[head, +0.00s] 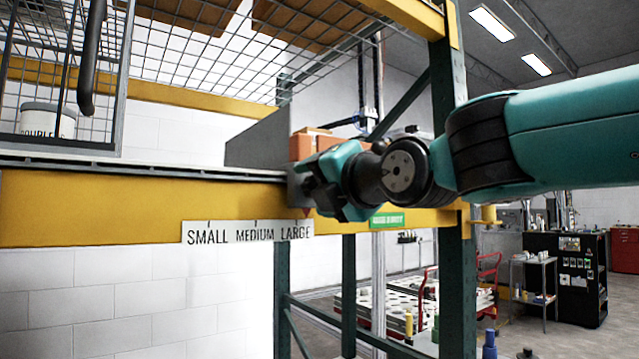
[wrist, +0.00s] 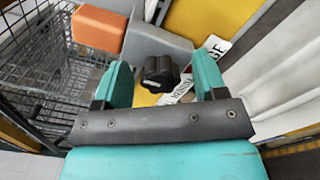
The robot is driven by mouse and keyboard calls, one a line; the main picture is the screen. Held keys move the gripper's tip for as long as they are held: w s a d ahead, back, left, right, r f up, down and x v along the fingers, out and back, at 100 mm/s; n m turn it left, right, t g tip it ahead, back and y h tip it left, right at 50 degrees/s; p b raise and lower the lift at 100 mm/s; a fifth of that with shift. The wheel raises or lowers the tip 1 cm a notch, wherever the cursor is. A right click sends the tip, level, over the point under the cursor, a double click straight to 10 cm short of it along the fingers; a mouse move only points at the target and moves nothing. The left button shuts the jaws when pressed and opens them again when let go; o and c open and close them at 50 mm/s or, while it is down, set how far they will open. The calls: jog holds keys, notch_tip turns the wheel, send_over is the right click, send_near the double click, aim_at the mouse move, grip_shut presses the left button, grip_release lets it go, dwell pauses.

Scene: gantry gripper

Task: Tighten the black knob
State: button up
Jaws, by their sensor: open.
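The black lobed knob (wrist: 160,72) shows in the wrist view against the yellow beam (wrist: 195,25). My gripper (wrist: 163,66) is open, with one teal finger on either side of the knob in the picture. Gaps show between the knob and both fingers, and the knob looks a little beyond the fingertips; I cannot tell the exact depth. The knob cannot be made out there, behind my gripper.
A white SMALL MEDIUM LARGE sign (head: 248,232) hangs on the beam left of my gripper. A wire cage (head: 60,80) stands above the shelf at left. Green uprights (head: 450,90) stand behind my arm.

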jog(key=c, duration=0.9)
